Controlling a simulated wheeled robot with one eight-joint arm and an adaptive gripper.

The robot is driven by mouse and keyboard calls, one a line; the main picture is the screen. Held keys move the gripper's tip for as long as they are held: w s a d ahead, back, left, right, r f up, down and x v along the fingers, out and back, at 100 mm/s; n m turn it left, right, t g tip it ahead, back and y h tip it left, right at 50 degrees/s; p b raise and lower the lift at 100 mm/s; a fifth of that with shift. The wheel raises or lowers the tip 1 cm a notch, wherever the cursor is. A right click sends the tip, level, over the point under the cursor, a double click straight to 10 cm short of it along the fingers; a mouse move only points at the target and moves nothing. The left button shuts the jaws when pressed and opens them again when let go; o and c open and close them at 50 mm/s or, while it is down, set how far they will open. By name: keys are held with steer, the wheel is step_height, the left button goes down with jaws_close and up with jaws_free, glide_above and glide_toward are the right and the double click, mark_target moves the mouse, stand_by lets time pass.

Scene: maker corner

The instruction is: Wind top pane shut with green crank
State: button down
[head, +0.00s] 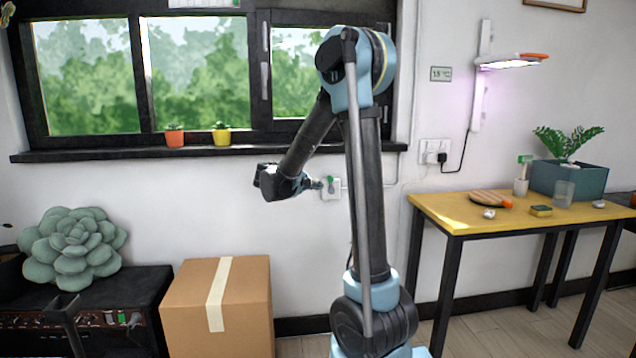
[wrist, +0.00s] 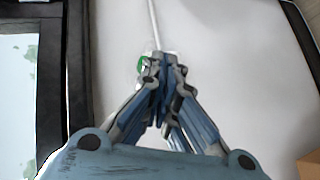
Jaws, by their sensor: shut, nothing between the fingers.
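The green crank (head: 330,181) sits on a small white wall box (head: 333,193) below the window sill. Part of the crank shows green in the wrist view (wrist: 142,65), just left of my fingertips. My gripper (head: 317,185) is shut and empty, close in front of the box and just left of the crank in the head view. In the wrist view my gripper (wrist: 164,62) covers most of the box and crank. I cannot tell whether it touches the crank. The dark-framed window (head: 195,75) fills the upper left. Its upper edge is cut off, and I cannot tell how the top pane stands.
A dark sill (head: 90,154) holds an orange pot (head: 175,135) and a yellow pot (head: 222,135). A cardboard box (head: 245,310) stands on the floor below. A yellow-topped table (head: 450,210) with small items is at right. A thin conduit rises from the wall box.

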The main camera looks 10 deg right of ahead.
steer(key=w+a+n+t+h, duration=0.1)
steer(key=w+a+t, duration=0.1)
steer(key=w+a, duration=0.45)
glide_toward(331, 185)
steer(key=w+a+r, duration=0.3)
steer(key=w, duration=0.1)
steer(key=shift+n+t, duration=0.3)
steer(key=shift+t, duration=0.1)
steer(key=shift+d+f, duration=0.1)
steer(key=shift+d, duration=1.9)
